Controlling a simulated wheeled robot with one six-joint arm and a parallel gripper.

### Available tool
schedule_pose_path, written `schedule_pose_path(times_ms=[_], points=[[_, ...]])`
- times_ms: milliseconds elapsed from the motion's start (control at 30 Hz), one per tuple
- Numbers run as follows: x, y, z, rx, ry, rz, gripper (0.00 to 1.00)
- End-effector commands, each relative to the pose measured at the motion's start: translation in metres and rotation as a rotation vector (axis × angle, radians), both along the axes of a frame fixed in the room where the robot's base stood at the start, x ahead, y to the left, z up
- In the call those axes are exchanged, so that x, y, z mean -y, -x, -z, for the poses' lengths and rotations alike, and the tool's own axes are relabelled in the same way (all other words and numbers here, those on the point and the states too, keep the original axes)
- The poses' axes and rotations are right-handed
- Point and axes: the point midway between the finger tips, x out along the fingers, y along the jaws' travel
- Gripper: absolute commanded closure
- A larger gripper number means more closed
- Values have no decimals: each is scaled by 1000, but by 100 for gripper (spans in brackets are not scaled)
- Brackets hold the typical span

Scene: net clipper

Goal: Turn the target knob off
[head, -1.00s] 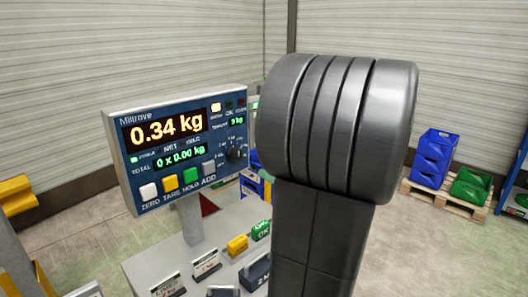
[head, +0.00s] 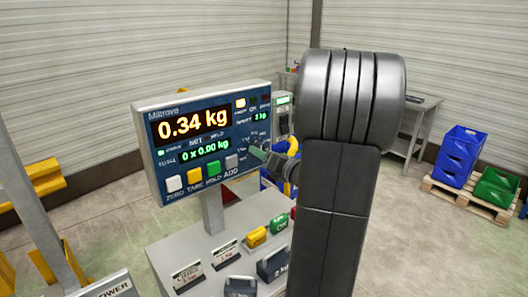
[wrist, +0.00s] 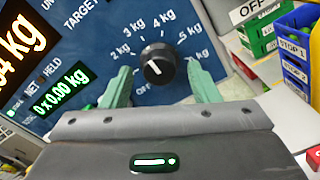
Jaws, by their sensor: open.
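The black target knob (wrist: 158,63) sits on the blue scale panel (wrist: 85,45). A white mark on it points to the lower left, and the labels 2 kg to 5 kg and OFF ring it. My gripper (wrist: 157,72) is open, with one green finger on each side of the knob's lower part in the wrist view. I cannot tell whether either finger touches it. In the head view my gripper (head: 266,157) is at the right side of the display unit (head: 205,130), which reads 0.34 kg. The knob is mostly hidden there.
White, yellow, green and grey buttons (head: 203,173) line the panel's lower edge. Yellow, green and dark weights (head: 256,237) stand on the bench below. Blue and green bins (head: 460,155) are on a pallet at the right.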

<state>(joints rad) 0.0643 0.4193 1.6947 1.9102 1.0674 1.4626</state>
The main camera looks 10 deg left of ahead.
Motion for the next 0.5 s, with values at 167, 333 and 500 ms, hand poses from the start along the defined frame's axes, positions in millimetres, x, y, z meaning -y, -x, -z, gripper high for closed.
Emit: schedule_pose_path(times_ms=[167, 333, 500], points=[[-4, -2, 0, -1, 1, 0, 45], [-4, -2, 0, 0, 0, 0, 45], [-3, -2, 0, 0, 0, 0, 78]])
